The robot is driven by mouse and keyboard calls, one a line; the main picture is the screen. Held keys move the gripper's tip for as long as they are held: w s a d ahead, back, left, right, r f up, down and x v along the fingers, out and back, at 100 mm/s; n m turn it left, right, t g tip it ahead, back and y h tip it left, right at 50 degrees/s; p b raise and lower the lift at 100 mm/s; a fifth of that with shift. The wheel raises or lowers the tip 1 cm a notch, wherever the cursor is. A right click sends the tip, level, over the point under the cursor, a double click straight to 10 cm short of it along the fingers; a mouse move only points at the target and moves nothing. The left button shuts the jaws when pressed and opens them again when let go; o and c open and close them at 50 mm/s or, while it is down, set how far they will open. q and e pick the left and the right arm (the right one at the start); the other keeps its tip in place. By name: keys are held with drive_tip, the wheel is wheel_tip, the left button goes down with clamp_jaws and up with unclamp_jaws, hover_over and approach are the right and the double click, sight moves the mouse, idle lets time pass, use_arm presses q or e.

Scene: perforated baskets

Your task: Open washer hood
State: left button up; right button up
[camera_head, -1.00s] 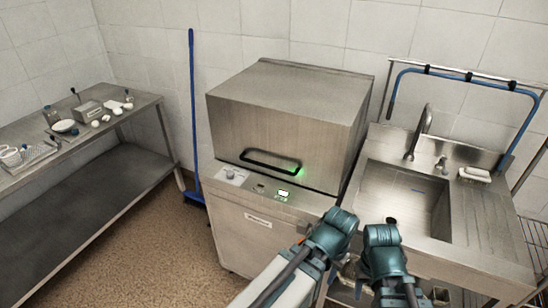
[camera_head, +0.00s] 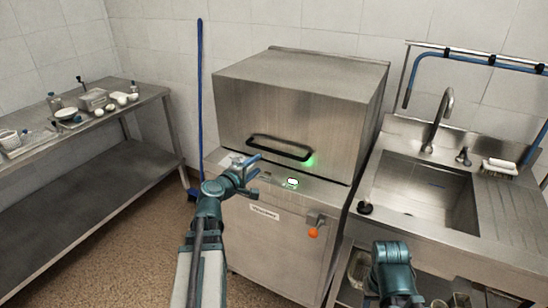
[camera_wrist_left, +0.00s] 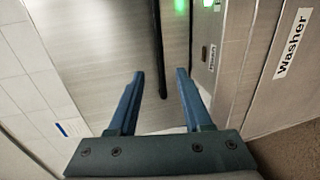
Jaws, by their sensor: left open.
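The washer hood (camera_head: 300,115) is a brushed steel box, down on the washer's base (camera_head: 268,245). A black bar handle (camera_head: 280,148) runs along the lower front of the hood. My left gripper (camera_head: 252,168) is open and empty in front of the washer, just below and left of the handle. In the left wrist view, the two blue fingers (camera_wrist_left: 160,75) are spread, with the black handle (camera_wrist_left: 159,50) showing between and beyond them. I cannot tell how far the fingertips are from it. My right arm shows at the lower right, but its fingers do not show.
A steel sink (camera_head: 425,195) with a tap (camera_head: 437,120) stands right of the washer. A steel table (camera_head: 140,98) with several small items is at the left. A blue broom (camera_head: 199,90) leans on the wall. An orange knob (camera_head: 313,232) sticks out from the washer's front.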

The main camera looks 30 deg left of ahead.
sight(273, 152)
use_arm(q)
drive_tip(key=w+f+b, duration=0.1)
drive_tip(key=w, duration=0.8)
drive_tip(key=w+f+b, duration=0.1)
drive_tip(key=w, duration=0.3)
drive_tip(key=shift+w+d+f+b, duration=0.15)
drive_tip(key=shift+w+f+b, duration=0.1)
drive_tip(key=shift+f+b, duration=0.05)
clamp_jaws()
idle(1.1)
